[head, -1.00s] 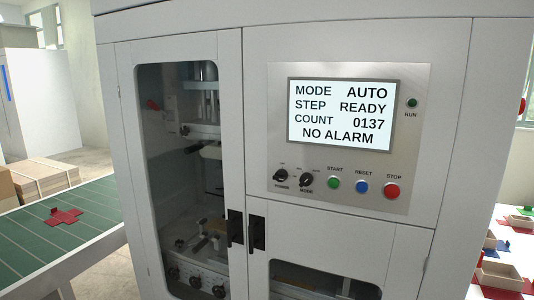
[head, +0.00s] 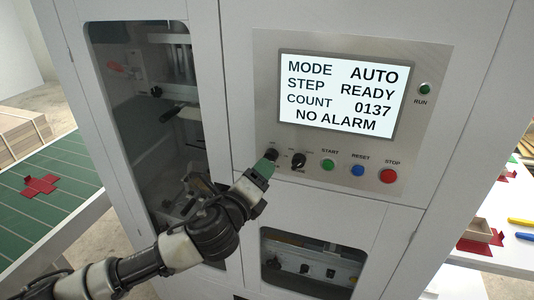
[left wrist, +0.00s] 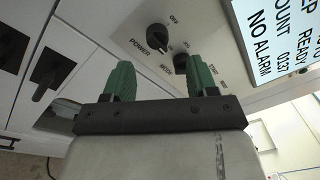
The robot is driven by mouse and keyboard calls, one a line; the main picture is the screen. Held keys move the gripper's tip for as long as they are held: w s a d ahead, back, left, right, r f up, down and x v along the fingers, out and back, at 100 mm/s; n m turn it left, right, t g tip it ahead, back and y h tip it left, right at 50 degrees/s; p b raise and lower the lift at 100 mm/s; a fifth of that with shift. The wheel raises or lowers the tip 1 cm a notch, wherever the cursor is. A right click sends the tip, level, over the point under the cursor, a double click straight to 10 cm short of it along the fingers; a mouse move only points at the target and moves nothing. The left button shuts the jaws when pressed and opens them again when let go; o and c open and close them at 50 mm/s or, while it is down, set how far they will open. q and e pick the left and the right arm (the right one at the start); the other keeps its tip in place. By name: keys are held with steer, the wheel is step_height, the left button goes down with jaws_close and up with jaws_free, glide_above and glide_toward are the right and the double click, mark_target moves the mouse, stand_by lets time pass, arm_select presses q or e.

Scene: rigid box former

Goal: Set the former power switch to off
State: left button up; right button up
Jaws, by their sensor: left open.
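The power switch is a black rotary knob (head: 271,154) at the lower left of the grey control panel (head: 268,95). It shows larger in the left wrist view (left wrist: 157,38), beside the word POWER. My left gripper (head: 264,168) is just below and in front of the knob in the head view. In the left wrist view its two green fingers (left wrist: 160,72) stand apart with nothing between them, and the knob lies beyond the gap. My right gripper is in neither view.
The black mode knob (head: 299,160) sits close right of the power switch, then the green start (head: 327,164), blue reset (head: 358,171) and red stop (head: 388,176) buttons. The screen (head: 339,93) reads AUTO, READY, 0137, NO ALARM. A green conveyor (head: 40,215) is at left.

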mark_target(270, 157)
arm_select(q)
steer(key=p+x, duration=0.1)
steer(key=x, duration=0.5)
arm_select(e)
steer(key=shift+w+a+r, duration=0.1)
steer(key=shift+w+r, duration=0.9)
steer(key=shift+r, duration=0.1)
arm_select(q)
steer(key=shift+w+a+f, duration=0.1)
steer(key=shift+a, duration=0.05)
steer(key=c, duration=0.9)
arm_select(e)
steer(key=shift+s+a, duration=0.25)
